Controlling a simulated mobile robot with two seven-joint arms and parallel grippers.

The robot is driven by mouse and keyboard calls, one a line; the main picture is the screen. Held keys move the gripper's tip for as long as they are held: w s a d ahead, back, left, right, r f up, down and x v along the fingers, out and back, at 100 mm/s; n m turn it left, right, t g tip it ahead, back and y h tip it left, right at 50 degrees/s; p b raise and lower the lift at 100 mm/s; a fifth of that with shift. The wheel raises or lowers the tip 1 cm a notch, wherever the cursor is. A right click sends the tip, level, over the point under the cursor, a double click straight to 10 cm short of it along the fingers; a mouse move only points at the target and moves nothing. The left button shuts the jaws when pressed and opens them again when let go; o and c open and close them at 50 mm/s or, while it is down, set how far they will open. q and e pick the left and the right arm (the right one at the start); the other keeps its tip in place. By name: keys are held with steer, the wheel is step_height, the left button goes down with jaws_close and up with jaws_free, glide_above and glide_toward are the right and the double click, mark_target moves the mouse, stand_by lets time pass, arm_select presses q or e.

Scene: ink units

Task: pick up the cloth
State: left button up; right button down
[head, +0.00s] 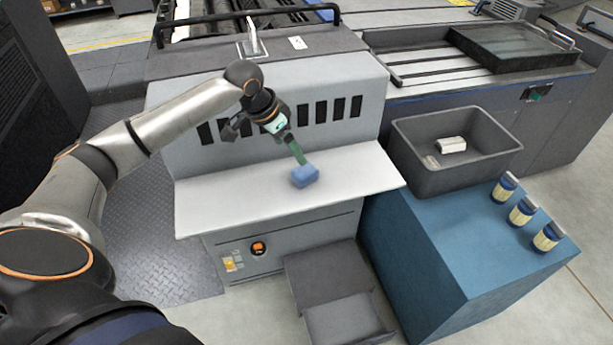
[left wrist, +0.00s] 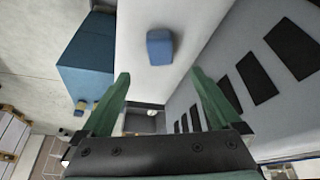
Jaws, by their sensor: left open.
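The cloth (head: 305,177) is a small blue folded block lying on the white shelf (head: 235,208) of the grey machine. In the left wrist view the cloth (left wrist: 160,47) lies ahead of my fingertips, roughly centred between the lines of the two fingers. My left gripper (head: 300,158) reaches in from the left with its green fingers close to the cloth, at its upper left in the head view. In the left wrist view my left gripper (left wrist: 160,78) is open, with nothing between its fingers. My right gripper is not in view.
The machine's slotted front (head: 290,120) rises behind the shelf. A dark grey crate (head: 455,180) holding a white item (head: 451,145) stands to the right on a blue cabinet (head: 425,255), beside three blue-and-cream tins (head: 521,211). A grey step (head: 335,290) stands below. The shelf around the cloth is clear.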

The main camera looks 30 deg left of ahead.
mark_target(305, 170)
arm_select(q)
steer(key=x, duration=0.7)
steer(key=shift+w+a+b, duration=0.1)
steer(key=shift+a+b, duration=0.05)
steer(key=shift+b, duration=0.15)
steer(key=x, duration=0.5)
jaws_close()
stand_by(0.4)
steer(key=shift+r, duration=0.1)
